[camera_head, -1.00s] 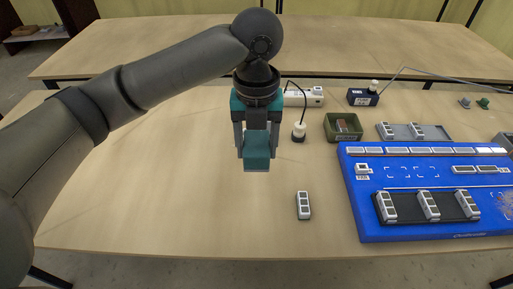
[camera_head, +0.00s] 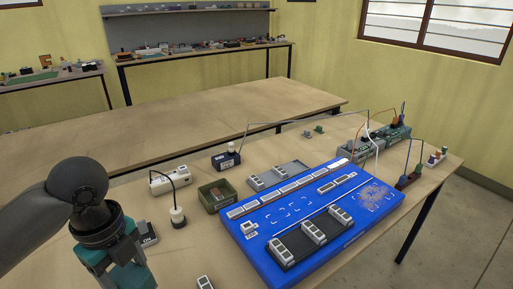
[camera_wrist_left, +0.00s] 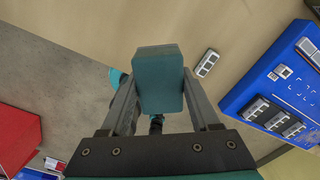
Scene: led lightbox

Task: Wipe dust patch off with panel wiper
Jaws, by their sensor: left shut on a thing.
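My left gripper (camera_head: 135,268) is at the lower left of the head view, over the wooden table. It is shut on the panel wiper, a teal block that fills the middle of the left wrist view (camera_wrist_left: 160,80) between the two grey fingers. The dust patch (camera_head: 372,195) is a brownish speckled area at the right end of the blue panel (camera_head: 262,254). The wiper is well to the left of the panel and apart from it. My right gripper does not show in the head view.
On the panel are a dark tray (camera_head: 284,250) with white modules and a row of white pieces. A green bin (camera_head: 213,199), a lamp (camera_head: 177,216) and a power strip (camera_head: 170,182) stand left of it. Cables and small devices (camera_head: 390,133) stand behind the dust patch.

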